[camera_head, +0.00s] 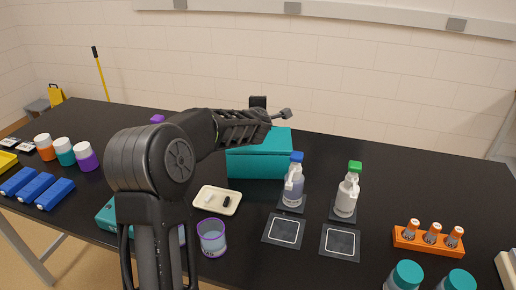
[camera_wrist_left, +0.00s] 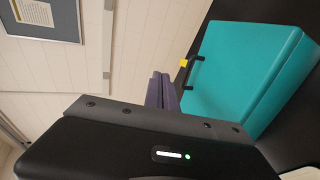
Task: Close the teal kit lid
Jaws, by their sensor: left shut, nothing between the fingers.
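The teal kit (camera_head: 257,163) stands near the middle of the table, behind the tray and bottles. Its lid (camera_head: 272,139) looks down flat on the box, but I cannot tell whether it is fully seated. In the left wrist view, the kit (camera_wrist_left: 240,65) fills the right side, with a black handle (camera_wrist_left: 193,72) and a yellow spot at its edge. My left gripper (camera_head: 286,114) is shut and empty, above the kit's far side. Its fingers (camera_wrist_left: 162,91) show beside the kit in the wrist view. My left arm hides part of the kit's left side. My right gripper is not in view.
A white tray (camera_head: 217,210), a purple-rimmed cup (camera_head: 212,238), a blue-capped bottle (camera_head: 293,188) and a green-capped bottle (camera_head: 347,196) stand in front of the kit. An orange vial rack (camera_head: 408,242) is at right. Blue blocks (camera_head: 37,188) and jars stand at left. The back right table is clear.

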